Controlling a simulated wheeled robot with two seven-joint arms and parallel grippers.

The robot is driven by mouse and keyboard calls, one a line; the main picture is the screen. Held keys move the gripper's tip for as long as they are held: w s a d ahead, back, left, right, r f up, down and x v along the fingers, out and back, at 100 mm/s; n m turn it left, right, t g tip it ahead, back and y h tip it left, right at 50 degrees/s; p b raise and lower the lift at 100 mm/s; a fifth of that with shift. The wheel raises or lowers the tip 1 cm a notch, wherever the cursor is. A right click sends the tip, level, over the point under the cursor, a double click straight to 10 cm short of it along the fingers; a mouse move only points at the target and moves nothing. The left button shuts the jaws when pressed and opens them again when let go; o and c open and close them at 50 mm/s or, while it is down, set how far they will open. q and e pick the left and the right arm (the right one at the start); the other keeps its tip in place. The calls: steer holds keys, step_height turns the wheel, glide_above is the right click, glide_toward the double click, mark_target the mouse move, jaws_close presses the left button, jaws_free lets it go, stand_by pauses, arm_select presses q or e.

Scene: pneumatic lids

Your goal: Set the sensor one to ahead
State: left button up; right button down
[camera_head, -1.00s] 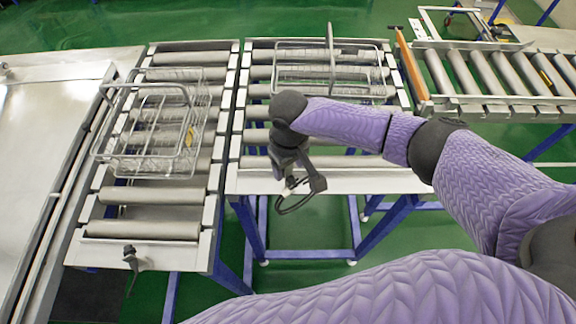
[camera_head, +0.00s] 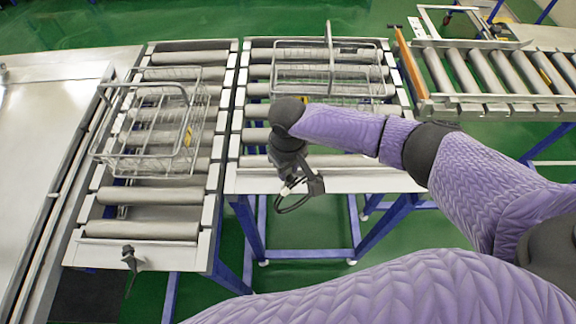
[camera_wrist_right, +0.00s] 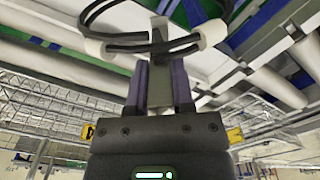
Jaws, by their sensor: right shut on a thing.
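My right gripper (camera_head: 303,186) is at the front edge of the middle roller conveyor (camera_head: 350,183). It is shut on a small sensor (camera_head: 286,189) with a white body and a looped black cable. In the right wrist view the gripper's two fingers (camera_wrist_right: 160,88) close on a grey piece. The sensor's white ends (camera_wrist_right: 212,34) and black cable show just beyond the fingertips. My wrist hides part of the sensor in the head view, and I cannot tell exactly which way it faces. My left gripper is not in view.
A similar dark sensor (camera_head: 129,257) with a hanging cable is at the left conveyor's (camera_head: 88,248) front edge. Wire baskets stand on the left (camera_head: 150,165) and middle (camera_head: 345,71) conveyors. A third roller conveyor (camera_head: 490,103) is at the right. Green floor shows between the blue legs.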

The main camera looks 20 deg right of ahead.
steer(key=shift+r+m+p, duration=0.25)
steer(key=shift+m+p, duration=1.15)
steer(key=shift+p, duration=0.15)
steer(key=shift+m+p, duration=0.9)
steer(key=shift+m, duration=0.1)
steer(key=shift+f+m+p, duration=0.15)
steer(key=shift+m+p, duration=0.5)
steer(key=shift+m, duration=0.45)
steer(key=shift+c, duration=2.4)
jaws_free()
